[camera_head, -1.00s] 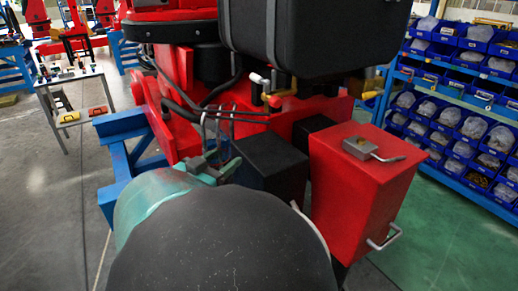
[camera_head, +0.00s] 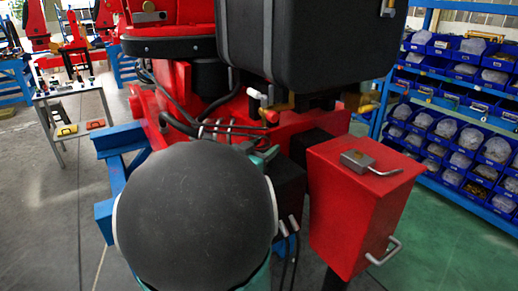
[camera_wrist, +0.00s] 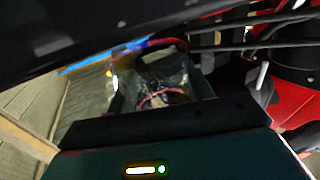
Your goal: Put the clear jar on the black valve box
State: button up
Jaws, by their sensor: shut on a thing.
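The clear jar (camera_wrist: 165,72) shows in the wrist view as a see-through shape between dark parts of my gripper (camera_wrist: 152,90); its outline is dim and partly hidden. My gripper is shut on it. The black valve box (camera_head: 291,184) stands left of the red box in the head view. My round dark arm link hides its left part. A teal piece of my gripper end (camera_head: 264,157) shows just behind that link, at the black box's far left edge. The jar is hidden in the head view, so I cannot tell its height over the box.
A red box (camera_head: 352,205) with a metal latch (camera_head: 370,162) on top stands right of the black box. Hoses (camera_head: 215,127) and a red crane body are behind, with a big black case (camera_head: 305,45) above. Blue shelves (camera_head: 450,110) stand right.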

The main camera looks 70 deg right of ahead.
jog(key=shift+s+d+f, duration=0.2)
jog(key=shift+d+f, duration=0.05)
jog(key=shift+d, duration=0.35)
jog(key=shift+s+d+f, duration=0.15)
jog(key=shift+d+f, duration=0.1)
jog(key=shift+d, duration=0.3)
jog(key=shift+a+f, duration=0.1)
jog(key=shift+f, duration=0.2)
jog(key=shift+f, duration=0.1)
jog(key=o, duration=1)
jog(key=shift+c, duration=0.2)
jog(key=shift+w+a, duration=0.15)
jog(key=shift+a, duration=0.05)
jog(key=v, duration=1.1)
jog(key=shift+a, duration=0.3)
